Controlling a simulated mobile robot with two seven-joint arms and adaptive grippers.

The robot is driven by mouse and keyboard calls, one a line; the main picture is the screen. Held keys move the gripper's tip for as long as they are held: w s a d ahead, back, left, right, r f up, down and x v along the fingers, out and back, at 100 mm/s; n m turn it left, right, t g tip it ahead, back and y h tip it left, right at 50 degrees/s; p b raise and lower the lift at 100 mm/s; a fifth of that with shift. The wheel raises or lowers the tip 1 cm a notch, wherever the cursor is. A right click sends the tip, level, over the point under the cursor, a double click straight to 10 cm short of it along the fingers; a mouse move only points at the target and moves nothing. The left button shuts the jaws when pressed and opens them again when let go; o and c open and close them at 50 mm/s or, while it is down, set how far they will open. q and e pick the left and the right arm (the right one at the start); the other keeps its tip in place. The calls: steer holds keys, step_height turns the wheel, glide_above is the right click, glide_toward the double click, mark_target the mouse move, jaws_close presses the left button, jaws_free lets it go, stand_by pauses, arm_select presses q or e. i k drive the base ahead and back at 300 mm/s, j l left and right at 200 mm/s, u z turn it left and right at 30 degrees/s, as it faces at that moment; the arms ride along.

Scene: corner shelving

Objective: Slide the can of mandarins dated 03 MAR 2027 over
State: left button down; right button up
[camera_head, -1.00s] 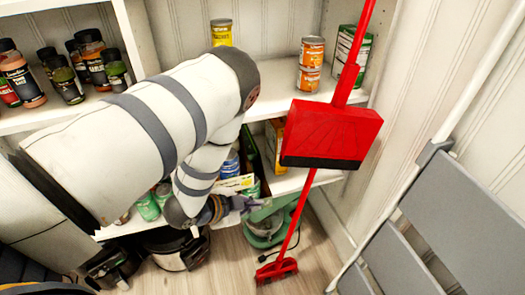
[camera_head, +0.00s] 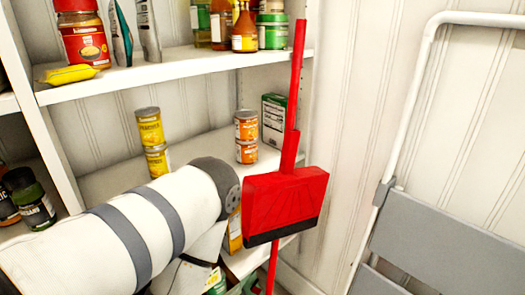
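Two orange-labelled cans stand stacked on the middle shelf, an upper one (camera_head: 246,126) and a lower one (camera_head: 246,152). They look like the mandarins, but the labels and any date are too small to read. Two yellow cans are stacked further left, an upper one (camera_head: 150,128) and a lower one (camera_head: 157,161). My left arm comes in from the left, below and in front of the yellow cans. Its gripper is not visible, and my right gripper is not in view either.
A red dustpan with its long handle (camera_head: 286,203) stands in front of the shelf's right end. A green-and-white container (camera_head: 275,120) is right of the orange cans. Jars and bottles fill the shelf above. A grey folding ladder (camera_head: 440,235) leans at right. Shelf space between the stacks is bare.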

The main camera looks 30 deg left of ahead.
mark_target(247, 155)
steer(key=k+j+z, duration=0.15)
steer(key=j+z, duration=0.2)
steer(key=k+j+z, duration=0.2)
steer(key=j+z, duration=0.15)
steer(key=k+j+z, duration=0.35)
steer(key=l+z, duration=0.15)
steer(key=j, duration=0.4)
